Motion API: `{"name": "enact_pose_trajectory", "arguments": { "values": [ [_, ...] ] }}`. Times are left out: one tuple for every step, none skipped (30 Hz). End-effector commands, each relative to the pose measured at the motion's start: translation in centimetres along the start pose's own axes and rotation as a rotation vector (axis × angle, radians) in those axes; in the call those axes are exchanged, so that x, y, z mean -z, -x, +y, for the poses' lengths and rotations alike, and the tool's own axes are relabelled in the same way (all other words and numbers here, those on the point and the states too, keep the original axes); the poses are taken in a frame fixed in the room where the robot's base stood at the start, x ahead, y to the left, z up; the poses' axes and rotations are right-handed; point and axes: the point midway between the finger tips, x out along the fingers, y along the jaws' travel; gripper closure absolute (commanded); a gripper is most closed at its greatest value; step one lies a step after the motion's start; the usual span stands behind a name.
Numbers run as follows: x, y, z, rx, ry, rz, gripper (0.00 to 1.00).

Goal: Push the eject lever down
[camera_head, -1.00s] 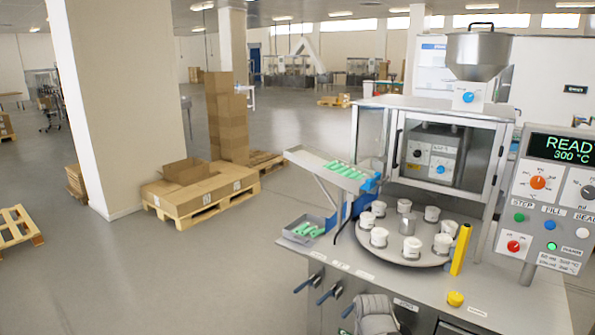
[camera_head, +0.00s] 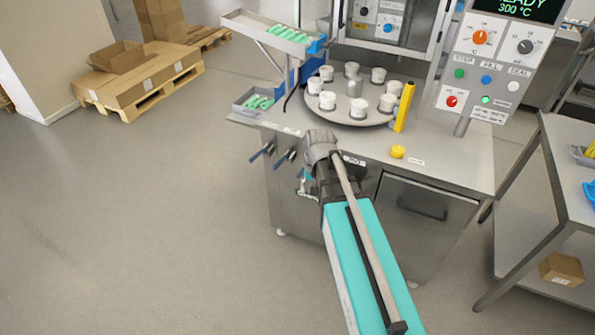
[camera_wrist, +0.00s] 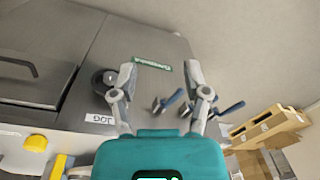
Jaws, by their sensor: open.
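Blue-handled levers stick out from the front of the steel machine; in the head view I see a left one (camera_head: 263,150) and a right one (camera_head: 286,158). The wrist view shows two such levers, one (camera_wrist: 168,101) between and beyond my fingers and one (camera_wrist: 228,109) past the right finger. I cannot tell which is the eject lever; no lever label is readable. My gripper (camera_wrist: 161,80) is open and empty, its fingers spread towards the machine front. In the head view my own arm hides the fingertips. A green label plate (camera_wrist: 152,63) shows between the fingers.
A dark round knob (camera_wrist: 104,82) beside a JOG label is close to the left finger. A turntable (camera_head: 345,116) with white cups, a yellow post (camera_head: 404,106) and a yellow button (camera_head: 398,151) are on the worktop. A steel table (camera_head: 570,150) stands right.

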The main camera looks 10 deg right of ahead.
Motion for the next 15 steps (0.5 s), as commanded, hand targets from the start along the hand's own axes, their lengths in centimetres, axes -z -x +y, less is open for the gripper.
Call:
{"name": "enact_pose_trajectory", "arguments": {
  "values": [
    [2.9,0.2,-0.5,0.012,-0.047,0.006,0.39],
    [4.1,0.2,-0.7,0.021,-0.077,0.009,0.39],
    [5.7,0.3,-0.9,0.033,-0.12,0.013,0.39],
    [6.9,0.3,-1.1,0.041,-0.151,0.016,0.39],
    [8.0,0.4,-1.2,0.049,-0.181,0.019,0.39],
    [9.5,0.4,-1.5,0.061,-0.221,0.022,0.39],
    [10.5,0.5,-1.6,0.07,-0.249,0.024,0.39],
    [11.4,0.5,-1.8,0.077,-0.276,0.025,0.39],
    [12.6,0.6,-1.9,0.086,-0.309,0.027,0.39],
    [13.4,0.6,-2.0,0.093,-0.333,0.028,0.39],
    [14.1,0.6,-2.1,0.1,-0.353,0.028,0.39],
    [14.9,0.7,-2.2,0.107,-0.377,0.03,0.39],
    [15.4,0.7,-2.2,0.112,-0.394,0.031,0.39],
    [15.8,0.7,-2.3,0.115,-0.406,0.031,0.39],
    [16.2,0.7,-2.3,0.119,-0.421,0.032,0.39]
  ]
}}
